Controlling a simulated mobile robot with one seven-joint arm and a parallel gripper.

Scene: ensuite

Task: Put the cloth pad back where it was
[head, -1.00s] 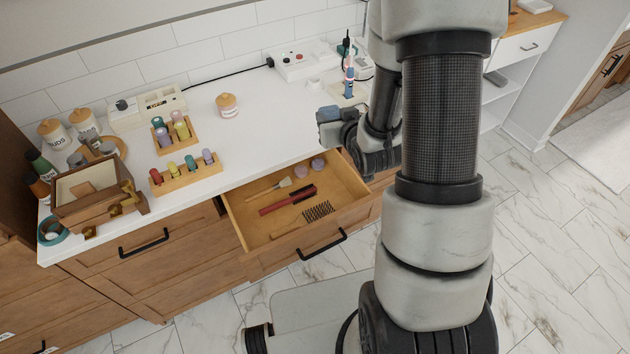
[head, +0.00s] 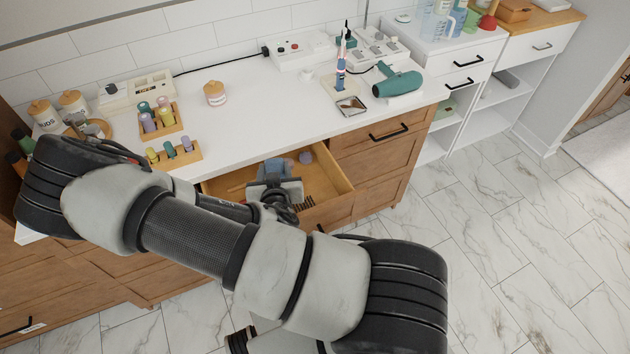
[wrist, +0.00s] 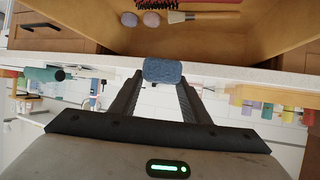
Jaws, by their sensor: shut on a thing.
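The cloth pad (wrist: 162,71) is a small blue, fabric-textured block held between my fingertips in the wrist view. In the head view the pad (head: 274,168) shows blue just beyond my gripper (head: 275,183). My gripper is shut on it over the open wooden drawer (head: 336,180). In the wrist view my gripper (wrist: 160,80) points toward the drawer (wrist: 215,45), whose interior lies beyond the pad. I cannot tell whether the pad touches the drawer.
In the drawer are two small rounded items (wrist: 140,19), a wooden-handled brush (wrist: 200,16) and a dark-bristled brush (wrist: 150,4). Rollers on stands (head: 175,155), a jar (head: 215,93), a metal tray (head: 350,105) and a teal hair dryer (head: 397,81) stand on the white counter (head: 270,115).

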